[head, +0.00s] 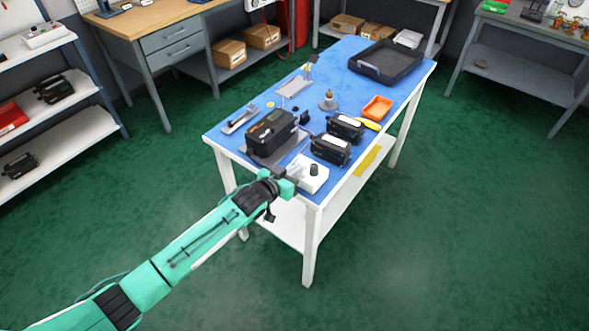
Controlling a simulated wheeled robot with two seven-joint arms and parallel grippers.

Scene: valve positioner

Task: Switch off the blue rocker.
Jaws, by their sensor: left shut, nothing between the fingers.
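My left arm reaches in from the lower left to the near edge of the blue-topped table (345,95). Its teal gripper (290,185) is shut with nothing held, at the left side of a white box (310,177) with a black knob on top. The gripper covers part of this box. I cannot make out a blue rocker; it may be hidden or too small to tell. Whether the gripper touches the box is unclear. My right gripper is not in view.
A large black device (270,131) stands just behind the gripper. Two smaller black units (330,149) stand beside the white box. Green floor in front is clear.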

